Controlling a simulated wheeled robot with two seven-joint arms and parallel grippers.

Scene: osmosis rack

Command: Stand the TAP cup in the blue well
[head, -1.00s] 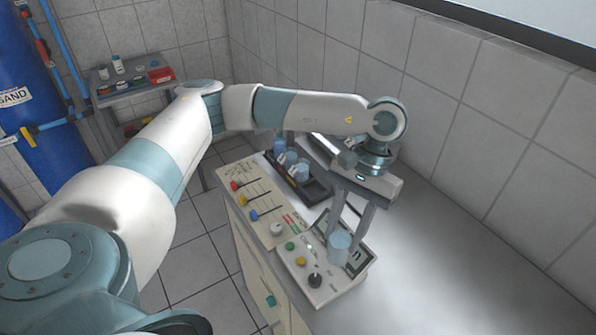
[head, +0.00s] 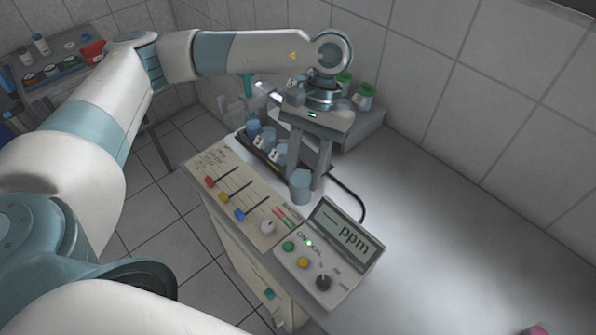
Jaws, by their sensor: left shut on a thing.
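My left gripper (head: 308,178) is shut on a translucent blue cup (head: 300,188), held upright between the fingers. The cup is just behind the grey ppm meter (head: 318,268) and to the right of the dark tray (head: 257,153). No label shows on this cup, so I cannot read whether it says TAP. Other blue cups with white tags (head: 279,152) stand in the tray, partly hidden by my gripper. I cannot make out a blue well. My right gripper is not in view.
A slider panel (head: 232,205) with red, yellow and blue knobs lies left of the meter. A black cable (head: 358,205) curves behind the meter. Green-lidded jars (head: 364,96) stand at the back. The counter (head: 450,240) at right is mostly clear; a pink thing (head: 536,330) shows at its edge.

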